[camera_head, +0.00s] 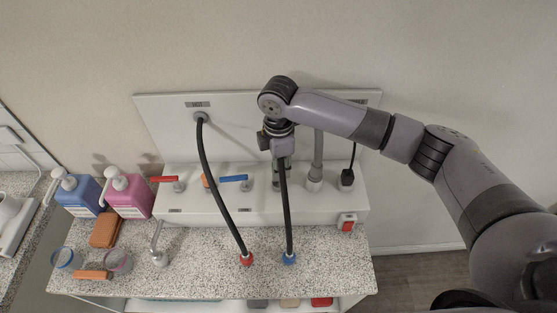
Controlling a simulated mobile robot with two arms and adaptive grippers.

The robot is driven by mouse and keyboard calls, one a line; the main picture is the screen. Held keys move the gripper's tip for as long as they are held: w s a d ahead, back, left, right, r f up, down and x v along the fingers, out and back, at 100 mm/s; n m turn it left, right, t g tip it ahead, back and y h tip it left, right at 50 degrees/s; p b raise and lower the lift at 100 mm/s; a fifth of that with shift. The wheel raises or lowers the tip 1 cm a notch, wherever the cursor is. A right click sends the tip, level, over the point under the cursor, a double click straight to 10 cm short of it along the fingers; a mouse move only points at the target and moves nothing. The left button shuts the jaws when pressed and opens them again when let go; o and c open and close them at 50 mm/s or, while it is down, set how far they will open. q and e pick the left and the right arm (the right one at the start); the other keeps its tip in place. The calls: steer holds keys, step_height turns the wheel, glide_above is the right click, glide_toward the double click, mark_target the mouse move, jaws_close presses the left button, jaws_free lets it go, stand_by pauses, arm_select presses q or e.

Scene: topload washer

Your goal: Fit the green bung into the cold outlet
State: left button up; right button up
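I cannot see a green bung. The cold outlet is not visible; my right arm covers the panel's right half. On the left, a black hose (213,180) runs from the outlet marked HOT (201,117) to a red fitting (246,259) on the counter. A second black hose (286,205) rises from a blue fitting (289,258). Its grey upper end (284,147) is directly at my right gripper (279,152), which hangs in front of the panel. Whether the fingers grip this end is hidden. My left gripper is out of view.
The white back panel (160,125) stands above a ledge with red (163,179) and blue (233,178) lever taps. A grey pipe (318,155) and a red switch (347,223) are at right. Blue (80,196) and pink (130,196) pump bottles stand left. The speckled counter's front right (335,265) is clear.

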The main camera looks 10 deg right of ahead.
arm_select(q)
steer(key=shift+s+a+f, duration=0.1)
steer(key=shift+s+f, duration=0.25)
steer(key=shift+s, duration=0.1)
arm_select(e)
steer(key=shift+f, duration=0.8)
arm_select(q)
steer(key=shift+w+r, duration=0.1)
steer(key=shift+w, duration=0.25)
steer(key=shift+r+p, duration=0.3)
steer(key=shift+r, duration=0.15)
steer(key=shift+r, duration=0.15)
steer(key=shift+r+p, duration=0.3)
steer(key=shift+p, duration=0.15)
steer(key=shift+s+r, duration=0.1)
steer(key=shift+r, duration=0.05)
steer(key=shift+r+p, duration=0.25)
steer(key=shift+p, duration=0.2)
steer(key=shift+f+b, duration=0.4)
steer(key=shift+b, duration=0.05)
arm_select(e)
steer(key=shift+f, duration=1.45)
